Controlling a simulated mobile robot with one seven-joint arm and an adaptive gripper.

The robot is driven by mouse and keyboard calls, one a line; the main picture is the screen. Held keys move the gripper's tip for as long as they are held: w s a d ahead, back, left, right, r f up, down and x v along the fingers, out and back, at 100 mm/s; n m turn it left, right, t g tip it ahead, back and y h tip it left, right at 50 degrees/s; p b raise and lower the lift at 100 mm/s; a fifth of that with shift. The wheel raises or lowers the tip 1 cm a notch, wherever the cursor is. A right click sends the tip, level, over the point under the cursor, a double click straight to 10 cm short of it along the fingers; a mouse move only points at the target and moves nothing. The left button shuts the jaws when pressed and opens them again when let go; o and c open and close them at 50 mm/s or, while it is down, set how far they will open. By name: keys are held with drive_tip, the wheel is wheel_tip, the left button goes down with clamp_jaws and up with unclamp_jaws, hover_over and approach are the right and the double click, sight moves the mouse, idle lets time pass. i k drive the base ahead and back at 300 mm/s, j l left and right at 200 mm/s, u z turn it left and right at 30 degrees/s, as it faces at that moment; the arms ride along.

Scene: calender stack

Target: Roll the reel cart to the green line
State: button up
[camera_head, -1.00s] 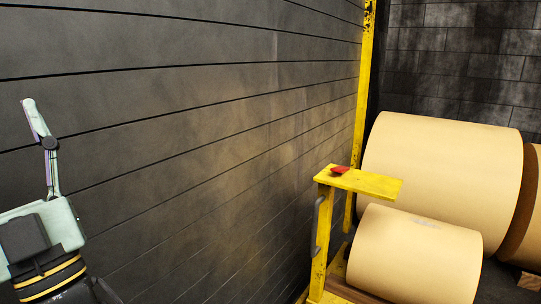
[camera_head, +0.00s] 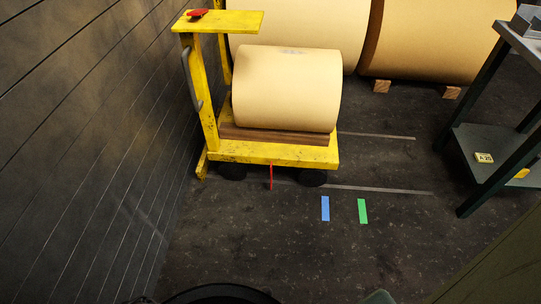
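The yellow reel cart (camera_head: 275,154) stands beside the dark wall at left centre, with a large tan reel (camera_head: 287,90) lying on its brown-lined deck. A grey handle (camera_head: 191,79) is on the cart's left upright. A thin red pointer (camera_head: 271,177) hangs at the cart's front edge. The green line (camera_head: 362,211) is a short strip on the floor, to the right of the cart's front right wheel. A blue strip (camera_head: 325,208) lies between the pointer and the green line. The pointer is left of both strips. My gripper is not visible.
Thin pale lines (camera_head: 380,189) run along the floor to the right. Large paper rolls (camera_head: 430,38) stand behind, on wooden blocks. A dark metal table (camera_head: 480,150) is at the right. The floor between cart and table is clear.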

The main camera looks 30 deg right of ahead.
sight(282, 107)
drive_tip(key=i+l, duration=0.85)
drive_tip(key=l, duration=0.15)
drive_tip(key=j+u, duration=0.05)
